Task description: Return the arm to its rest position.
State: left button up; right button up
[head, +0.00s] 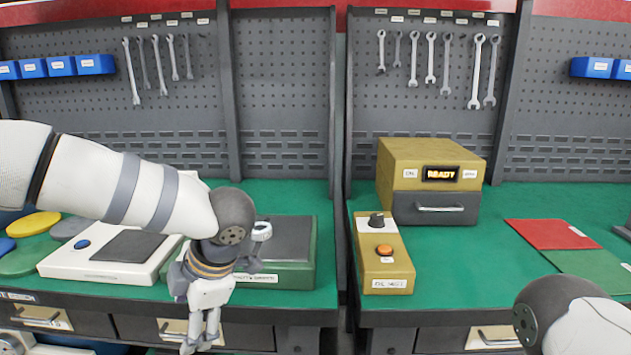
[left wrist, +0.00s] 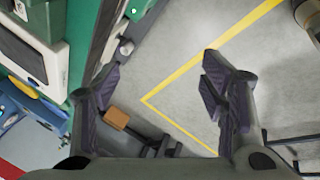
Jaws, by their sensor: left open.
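My left arm comes in from the left across the head view and bends down at its wrist. My left gripper (head: 200,340) hangs fingers down at the front edge of the bench, in front of the drawers. In the left wrist view its two dark fingers (left wrist: 155,85) are spread apart with nothing between them, above grey floor with a yellow line. My right arm shows only as a dark joint and white link at the lower right of the head view. Its gripper is out of view.
Behind my left wrist stand a white device (head: 70,262) with a blue button and a green box (head: 298,272). A yellow control box (head: 386,270) and a yellow unit reading READY (head: 428,150) stand right of centre. Red (head: 550,234) and green mats lie farther right. Wrenches hang behind.

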pick_arm(q)
jog(key=s+a+f+m+t, duration=0.1)
jog(key=s+f+m+t, duration=0.1)
jog(key=s+f+m, duration=0.6)
jog(key=s+a+f+m+t, duration=0.1)
jog(key=s+a+f+m, duration=0.15)
jog(key=f+m, duration=0.7)
jog(key=s+f+m+g+h, duration=0.2)
jog(key=s+f+m+g, duration=0.1)
jog(key=s, duration=1.2)
jog(key=s+d+f+m+g+h, duration=0.1)
jog(key=s+f+m+g+h, duration=0.2)
jog(key=s, duration=1.2)
notch_tip(320, 180, down, 2)
jog(key=shift+m+g, duration=0.55)
jog(key=shift+g, duration=0.05)
